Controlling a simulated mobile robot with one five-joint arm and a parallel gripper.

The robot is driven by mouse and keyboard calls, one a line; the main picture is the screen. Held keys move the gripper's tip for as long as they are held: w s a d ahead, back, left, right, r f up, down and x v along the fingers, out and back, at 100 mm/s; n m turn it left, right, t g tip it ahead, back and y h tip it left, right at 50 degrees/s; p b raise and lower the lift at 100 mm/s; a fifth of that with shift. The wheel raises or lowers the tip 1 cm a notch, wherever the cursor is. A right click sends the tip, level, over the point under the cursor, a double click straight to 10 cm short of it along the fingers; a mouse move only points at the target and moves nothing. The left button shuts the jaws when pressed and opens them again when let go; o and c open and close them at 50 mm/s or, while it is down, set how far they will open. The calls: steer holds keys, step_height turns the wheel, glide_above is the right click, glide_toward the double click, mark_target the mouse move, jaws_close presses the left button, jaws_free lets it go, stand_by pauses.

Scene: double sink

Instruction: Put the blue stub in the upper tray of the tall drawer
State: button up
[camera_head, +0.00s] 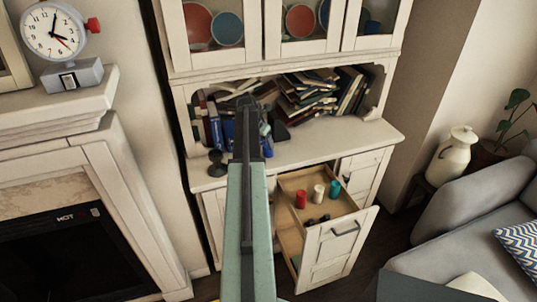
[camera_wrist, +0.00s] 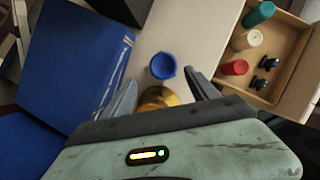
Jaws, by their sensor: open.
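The blue stub (camera_wrist: 163,66) shows as a round blue top over the pale counter in the wrist view, just beyond my gripper (camera_wrist: 160,79). My gripper is open, one finger on each side of the line to the stub, with nothing held. A gold, rounded thing (camera_wrist: 158,97) lies between the fingers, partly hidden by my wrist. The tall drawer (camera_head: 342,232) is pulled out below the counter. Its upper tray (camera_wrist: 291,45) holds a teal stub (camera_wrist: 259,14), a cream stub (camera_wrist: 247,40) and a red stub (camera_wrist: 234,68). In the head view, my arm hides much around the gripper.
Small black items (camera_wrist: 265,74) lie in the drawer beside the stubs. A large blue book (camera_wrist: 75,52) stands close left of my gripper. Leaning books (camera_head: 307,94) fill the shelf behind. A dark stand (camera_head: 217,164) is at the counter's left end. The counter's right part is clear.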

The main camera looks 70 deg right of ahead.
mark_target(268, 151)
steer(key=shift+s+d+f, duration=0.25)
steer(key=shift+f, duration=0.2)
steer(key=b+x, duration=0.4)
steer(key=x, duration=0.1)
steer(key=shift+s+d+b, duration=0.15)
steer(key=shift+s+b, duration=0.15)
steer(key=shift+b, duration=0.05)
steer(key=shift+r, duration=0.15)
steer(key=shift+c, duration=0.3)
jaws_close()
steer(key=shift+r+p, duration=0.1)
steer(key=shift+p, duration=0.2)
